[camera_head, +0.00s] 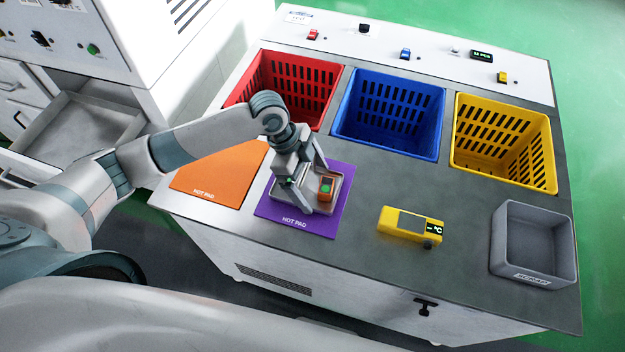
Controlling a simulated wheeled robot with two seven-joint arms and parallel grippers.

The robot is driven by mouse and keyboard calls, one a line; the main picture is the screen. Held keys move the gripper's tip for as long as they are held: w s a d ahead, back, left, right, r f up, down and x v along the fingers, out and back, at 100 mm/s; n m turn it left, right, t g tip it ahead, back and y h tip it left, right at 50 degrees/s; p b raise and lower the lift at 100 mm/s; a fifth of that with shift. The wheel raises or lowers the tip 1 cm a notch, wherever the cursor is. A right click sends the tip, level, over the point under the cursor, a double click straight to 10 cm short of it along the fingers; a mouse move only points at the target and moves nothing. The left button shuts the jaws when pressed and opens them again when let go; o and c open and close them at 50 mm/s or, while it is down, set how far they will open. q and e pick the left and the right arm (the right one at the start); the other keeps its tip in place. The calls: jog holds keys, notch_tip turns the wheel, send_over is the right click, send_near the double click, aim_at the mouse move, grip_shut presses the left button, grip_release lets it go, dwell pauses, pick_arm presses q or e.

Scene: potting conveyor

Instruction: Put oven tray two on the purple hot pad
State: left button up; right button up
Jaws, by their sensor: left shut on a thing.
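The purple hot pad (271,208) lies on the grey worktop, with its white HOT PAD label toward me. A small metal oven tray (339,180) is at the purple pad, within its outline; I cannot tell whether it touches the pad. A small orange-brown block with a green top (326,188) sits in the tray. My left gripper (308,203) points down at the tray and is shut on it, hiding part of the tray. No number shows on the tray. My right gripper is not in view.
An orange hot pad (215,178) lies empty to the left. Red (262,72), blue (350,135) and yellow (480,171) baskets stand behind. A yellow thermometer device (392,219) and a grey scrap bin (498,238) are at the right. The worktop between pad and thermometer is clear.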

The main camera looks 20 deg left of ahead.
pick_arm(q)
jog(key=o, duration=0.9)
jog(key=shift+r, duration=0.15)
jog(key=shift+b+v, duration=1.55)
jog(key=shift+v, duration=4.4)
